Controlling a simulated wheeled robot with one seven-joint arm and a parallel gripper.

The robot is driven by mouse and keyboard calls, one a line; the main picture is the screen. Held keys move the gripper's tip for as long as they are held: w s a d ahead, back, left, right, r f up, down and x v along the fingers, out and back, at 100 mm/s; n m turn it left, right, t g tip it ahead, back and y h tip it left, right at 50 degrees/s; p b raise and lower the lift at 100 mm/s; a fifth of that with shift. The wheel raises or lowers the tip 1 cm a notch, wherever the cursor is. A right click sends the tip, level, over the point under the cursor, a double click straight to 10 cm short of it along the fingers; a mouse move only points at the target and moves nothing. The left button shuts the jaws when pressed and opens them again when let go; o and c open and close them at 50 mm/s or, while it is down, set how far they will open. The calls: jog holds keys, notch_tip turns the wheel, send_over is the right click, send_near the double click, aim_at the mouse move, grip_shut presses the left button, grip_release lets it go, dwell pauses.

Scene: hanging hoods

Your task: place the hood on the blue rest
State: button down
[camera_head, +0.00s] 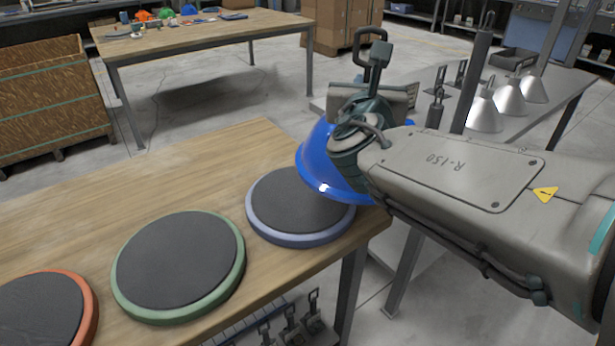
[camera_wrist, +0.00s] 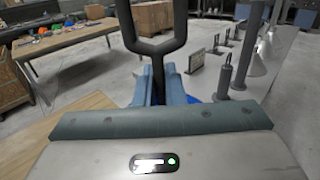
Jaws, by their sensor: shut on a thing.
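A glossy blue hood (camera_head: 318,168) hangs from my gripper (camera_head: 372,90), tilted, over the right part of the blue-rimmed rest (camera_head: 262,226). My gripper is shut on the hood's dark stem, whose loop (camera_head: 374,52) stands above the jaws. The wrist view shows the forked handle (camera_wrist: 150,40) rising between the jaws (camera_wrist: 160,92), with a sliver of blue hood (camera_wrist: 194,98) behind. My wrist hides the hood's right side. Whether the hood's lower rim touches the rest cannot be told.
A green-rimmed rest (camera_head: 180,308) and an orange-rimmed rest (camera_head: 90,308) lie left on the wooden table (camera_head: 190,180). Dark posts (camera_head: 436,108) rise from that bench behind my gripper.

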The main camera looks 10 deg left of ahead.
jog(key=shift+w+a, duration=0.1)
jog(key=shift+w, duration=0.15)
jog(key=shift+a+f, duration=0.25)
jog(key=shift+a, duration=0.05)
jog(key=b, duration=0.1)
send_over(300, 150)
notch_tip(300, 150, down, 6)
jog(key=shift+f, duration=0.15)
notch_tip(300, 150, down, 4)
jog(key=shift+a+f+b, duration=0.1)
jog(key=shift+b, duration=0.65)
jog(key=c, duration=1.5)
grip_release()
jog(key=s, duration=0.8)
jog(key=s+d+p, duration=0.1)
jog(key=s, duration=0.3)
jog(key=shift+d, duration=0.1)
